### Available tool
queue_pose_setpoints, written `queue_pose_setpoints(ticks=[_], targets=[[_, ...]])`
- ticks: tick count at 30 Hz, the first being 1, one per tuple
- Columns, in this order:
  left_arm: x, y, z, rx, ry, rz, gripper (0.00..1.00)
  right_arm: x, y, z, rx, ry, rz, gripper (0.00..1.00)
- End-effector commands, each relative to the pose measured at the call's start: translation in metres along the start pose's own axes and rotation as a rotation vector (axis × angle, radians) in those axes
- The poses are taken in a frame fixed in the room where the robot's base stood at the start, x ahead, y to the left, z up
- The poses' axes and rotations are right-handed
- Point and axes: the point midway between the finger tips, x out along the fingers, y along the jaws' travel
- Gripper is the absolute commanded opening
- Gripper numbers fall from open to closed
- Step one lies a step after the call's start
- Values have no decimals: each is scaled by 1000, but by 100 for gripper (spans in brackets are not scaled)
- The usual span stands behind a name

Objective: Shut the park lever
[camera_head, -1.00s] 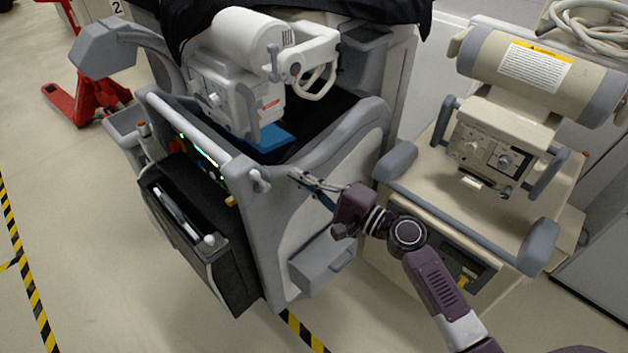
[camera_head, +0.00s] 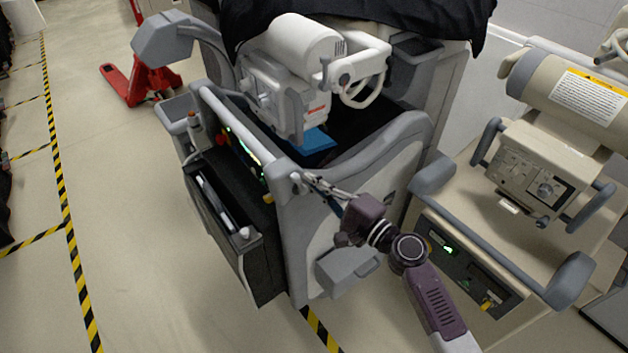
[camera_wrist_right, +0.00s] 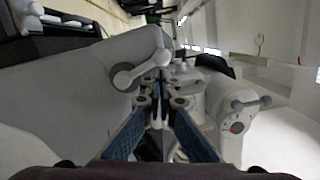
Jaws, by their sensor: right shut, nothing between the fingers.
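A small light-grey lever (camera_head: 298,182), which looks like the park lever, sits on the near top corner of the grey cart (camera_head: 290,235). In the right wrist view the lever (camera_wrist_right: 138,72) has a round end and lies just left of my fingertips. My right gripper (camera_head: 308,180) is shut and empty. Its tips reach the lever from the right; I cannot tell whether they touch it. The wrist view shows the closed fingers (camera_wrist_right: 161,82) beside the lever. My left gripper is not in view.
A beige cart (camera_head: 480,225) stands close on the right. A red pallet jack (camera_head: 145,80) is at the back left. The floor on the left is clear.

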Motion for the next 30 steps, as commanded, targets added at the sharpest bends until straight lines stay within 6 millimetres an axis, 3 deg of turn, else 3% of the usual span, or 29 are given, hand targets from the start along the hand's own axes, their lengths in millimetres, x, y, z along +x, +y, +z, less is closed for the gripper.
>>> queue_pose_setpoints(ticks=[20,30], targets=[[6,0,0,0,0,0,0,1,1,7,-118,-2,16,0],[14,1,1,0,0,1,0,2,4,15,-288,-4,39,0]])
